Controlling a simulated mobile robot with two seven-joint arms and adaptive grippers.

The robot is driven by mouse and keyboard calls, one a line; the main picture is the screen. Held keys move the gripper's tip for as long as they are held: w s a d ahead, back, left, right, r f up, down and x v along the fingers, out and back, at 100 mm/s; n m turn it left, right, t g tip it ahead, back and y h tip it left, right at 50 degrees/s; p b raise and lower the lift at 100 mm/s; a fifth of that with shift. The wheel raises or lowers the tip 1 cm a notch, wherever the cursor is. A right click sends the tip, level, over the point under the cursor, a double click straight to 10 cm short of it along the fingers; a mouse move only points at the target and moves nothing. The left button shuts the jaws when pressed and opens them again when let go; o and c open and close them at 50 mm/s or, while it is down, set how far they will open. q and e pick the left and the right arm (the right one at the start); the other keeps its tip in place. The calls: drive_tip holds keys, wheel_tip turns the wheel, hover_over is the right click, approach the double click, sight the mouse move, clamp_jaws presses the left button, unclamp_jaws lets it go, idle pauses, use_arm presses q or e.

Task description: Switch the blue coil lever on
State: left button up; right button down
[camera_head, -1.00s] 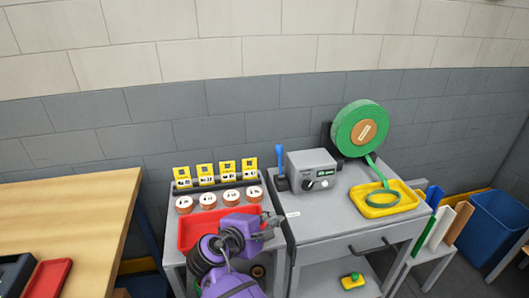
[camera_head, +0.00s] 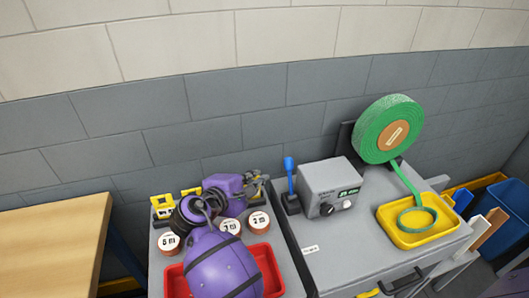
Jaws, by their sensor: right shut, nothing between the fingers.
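The blue coil lever (camera_head: 290,177) stands about upright on its small dark base at the left side of a grey control box (camera_head: 328,187). My right gripper (camera_head: 262,187) is shut and empty, a short way left of the lever, with a visible gap between them. Its purple wrist and arm come up from the bottom of the view and hide part of the cart behind. The box has a small green display and knobs on its front. My left gripper is not in view.
A red tray (camera_head: 267,262) and several round labelled containers lie under and around my right arm, with yellow labels behind. A green coil (camera_head: 388,129) feeds a strip into a yellow tray (camera_head: 448,232) at right. A wooden table (camera_head: 55,245) is at left.

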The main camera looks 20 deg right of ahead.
sight(290, 178)
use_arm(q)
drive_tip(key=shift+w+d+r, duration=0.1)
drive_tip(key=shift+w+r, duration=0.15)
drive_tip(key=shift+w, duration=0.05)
use_arm(e)
drive_tip(key=x, duration=1)
drive_tip(key=shift+w+r, duration=0.15)
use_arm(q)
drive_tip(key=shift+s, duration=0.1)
